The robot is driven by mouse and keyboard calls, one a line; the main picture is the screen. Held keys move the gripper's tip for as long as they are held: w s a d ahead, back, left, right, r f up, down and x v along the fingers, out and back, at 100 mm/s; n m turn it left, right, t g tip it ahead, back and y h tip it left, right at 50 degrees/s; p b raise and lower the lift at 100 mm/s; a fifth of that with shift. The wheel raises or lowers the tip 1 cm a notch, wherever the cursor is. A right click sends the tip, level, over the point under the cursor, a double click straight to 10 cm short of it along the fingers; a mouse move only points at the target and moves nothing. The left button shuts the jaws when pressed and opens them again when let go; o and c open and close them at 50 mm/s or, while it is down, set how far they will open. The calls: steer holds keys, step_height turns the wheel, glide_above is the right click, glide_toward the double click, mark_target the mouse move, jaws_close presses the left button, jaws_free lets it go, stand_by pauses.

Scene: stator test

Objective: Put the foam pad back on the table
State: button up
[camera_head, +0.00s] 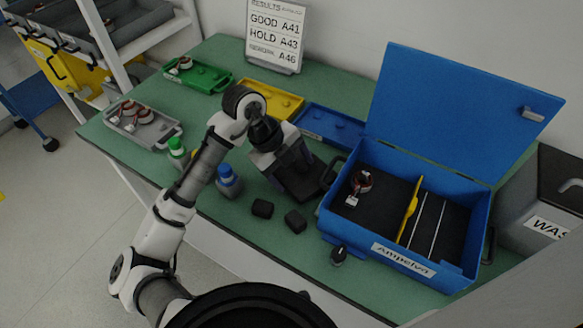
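Two small dark blocks lie on the green table (235,192) near its front edge: a left block (262,208) and a right block (295,221). They look like foam pads, but I cannot tell which one the task means. They are apart from each other. My gripper (308,190) points down just behind and right of the blocks, left of the blue case (345,220). Its fingertips blend into dark shapes, so I cannot tell whether they are open or hold anything.
The blue case has its lid (460,110) up; a copper-wound part (361,183) and a yellow divider (409,212) are inside. Green (218,86), yellow (268,92), blue (315,122) and grey (165,138) trays, two bottles (229,182) and a sign (276,35) stand around.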

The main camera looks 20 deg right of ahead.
steer(key=shift+s+a+f, duration=0.15)
steer(key=shift+f, duration=0.15)
steer(key=shift+r+p, duration=0.55)
steer(key=shift+p, duration=0.1)
steer(key=shift+w+a+r, duration=0.2)
steer(key=shift+r, duration=0.1)
steer(key=b+v, duration=0.2)
steer(key=v, duration=0.9)
steer(key=shift+r, duration=0.35)
steer(key=shift+w+d, duration=0.1)
steer(key=shift+d, duration=0.05)
